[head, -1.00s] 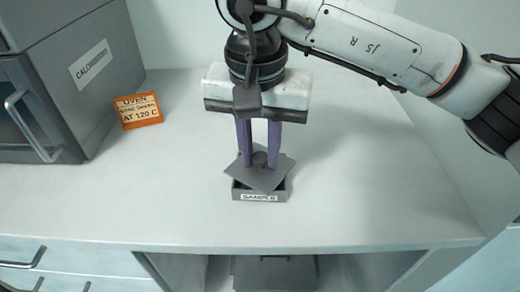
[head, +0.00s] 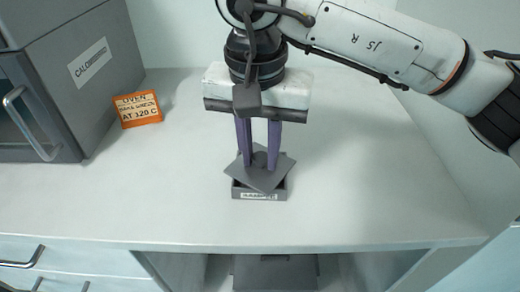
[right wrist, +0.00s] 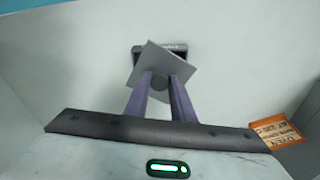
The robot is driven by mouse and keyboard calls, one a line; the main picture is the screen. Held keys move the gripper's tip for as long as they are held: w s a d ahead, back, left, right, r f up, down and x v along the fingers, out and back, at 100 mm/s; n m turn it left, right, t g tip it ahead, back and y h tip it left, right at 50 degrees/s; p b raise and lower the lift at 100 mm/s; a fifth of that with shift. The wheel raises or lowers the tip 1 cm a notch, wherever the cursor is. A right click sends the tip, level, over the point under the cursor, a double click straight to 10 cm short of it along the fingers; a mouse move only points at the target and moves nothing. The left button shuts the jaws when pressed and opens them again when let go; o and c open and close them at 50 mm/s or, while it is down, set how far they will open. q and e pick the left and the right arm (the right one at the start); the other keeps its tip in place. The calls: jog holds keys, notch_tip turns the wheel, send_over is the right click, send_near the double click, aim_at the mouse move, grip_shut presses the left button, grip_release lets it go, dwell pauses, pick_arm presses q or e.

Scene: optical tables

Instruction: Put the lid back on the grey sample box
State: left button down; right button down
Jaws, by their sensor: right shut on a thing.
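The grey sample box (head: 260,195) stands on the table with its label facing the front edge. The grey square lid (head: 266,181) is over the box, turned at an angle to it, its corners reaching past the walls. I cannot tell whether lid and box touch. My right gripper (head: 259,166) points down and is shut on the lid's round knob. In the right wrist view the fingers (right wrist: 160,84) hold the knob, and the lid (right wrist: 152,60) hides most of the box (right wrist: 187,48). My left gripper is not in view.
A grey oven (head: 88,98) with a handle stands at the left. An orange oven sign (head: 138,109) stands beside it and also shows in the right wrist view (right wrist: 282,131). The table (head: 370,190) is clear right of the box. Its front edge lies near the box.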

jog(key=c, duration=0.9)
grip_release()
jog(key=shift+c, duration=0.2)
jog(key=shift+r, duration=0.15)
jog(key=shift+r+p, duration=0.45)
jog(key=shift+r, duration=0.05)
jog(key=shift+r+p, duration=2)
jog(key=shift+r, duration=0.9)
jog(key=shift+c, duration=0.3)
grip_shut()
